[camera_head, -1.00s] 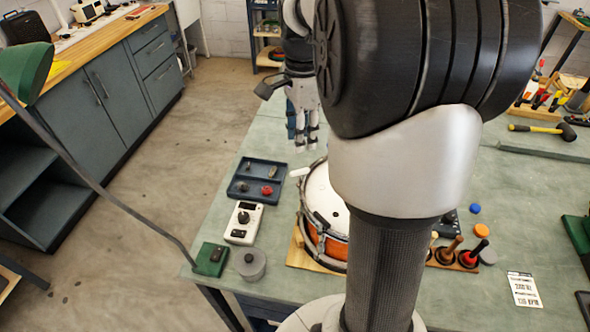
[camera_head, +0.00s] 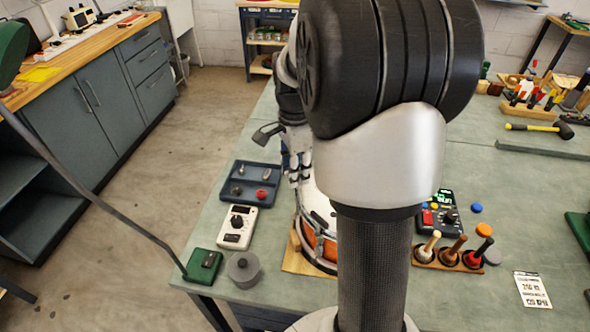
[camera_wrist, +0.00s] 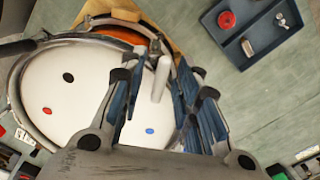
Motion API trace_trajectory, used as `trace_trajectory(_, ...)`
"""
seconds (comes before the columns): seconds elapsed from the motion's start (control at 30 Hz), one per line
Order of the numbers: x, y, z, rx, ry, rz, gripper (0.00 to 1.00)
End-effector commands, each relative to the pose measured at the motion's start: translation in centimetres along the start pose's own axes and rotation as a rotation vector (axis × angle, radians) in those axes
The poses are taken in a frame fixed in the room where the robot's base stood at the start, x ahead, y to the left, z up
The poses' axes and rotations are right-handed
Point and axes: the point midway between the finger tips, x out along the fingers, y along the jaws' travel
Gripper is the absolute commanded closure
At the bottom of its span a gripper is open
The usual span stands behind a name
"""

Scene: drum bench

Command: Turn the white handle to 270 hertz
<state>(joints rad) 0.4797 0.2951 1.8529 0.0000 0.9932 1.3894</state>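The drum (camera_head: 318,240) has an orange shell, a metal rim and a white head, and sits on a wooden base at the bench's front middle. My arm hides much of it in the head view. In the wrist view the drum head (camera_wrist: 75,85) carries coloured dots. The white handle (camera_wrist: 161,79) is a short white cylinder at the drum's rim, seen between my fingers. My gripper (camera_head: 300,181) is at the rim's left side. In the wrist view my gripper (camera_wrist: 155,85) is open, with gaps beside the handle. A meter (camera_head: 437,212) has a lit green display, too small to read.
A blue tray (camera_head: 235,198) with small parts, a white device (camera_head: 237,227), a green box (camera_head: 203,265) and a grey pot (camera_head: 243,269) stand left of the drum. Mallets in a wooden rack (camera_head: 440,263) and a printed card (camera_head: 532,290) are at the right.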

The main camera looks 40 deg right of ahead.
Motion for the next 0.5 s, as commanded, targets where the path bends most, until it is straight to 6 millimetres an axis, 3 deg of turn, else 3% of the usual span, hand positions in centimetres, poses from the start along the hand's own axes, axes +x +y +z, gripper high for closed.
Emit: trace_trajectory(0.5, -0.01, 0.01, 0.00, 0.000, 0.000, 0.000, 1.00)
